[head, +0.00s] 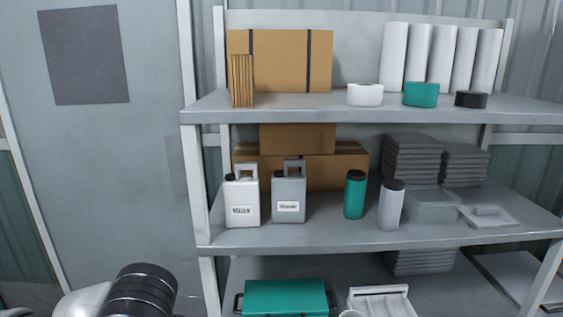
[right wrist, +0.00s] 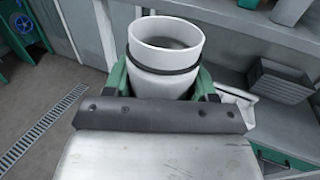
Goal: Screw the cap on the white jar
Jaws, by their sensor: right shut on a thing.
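The white jar (right wrist: 165,65) is in the right wrist view, a white cylinder with an open round mouth and a black band below its rim. No cap is on it. My right gripper (right wrist: 163,88) is shut on the jar, with a green finger on each side. The dark padded edge of the gripper hides the jar's lower part. I cannot make out the jar's cap in either view. My left gripper is not in view.
In the head view a grey shelf rack (head: 330,237) holds white and grey jugs, a green bottle (head: 354,197), a grey bottle (head: 389,208), tape rolls and cardboard boxes. A green case (head: 285,297) and a white tray (head: 381,292) sit lower down. A floor drain (right wrist: 45,130) runs at left.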

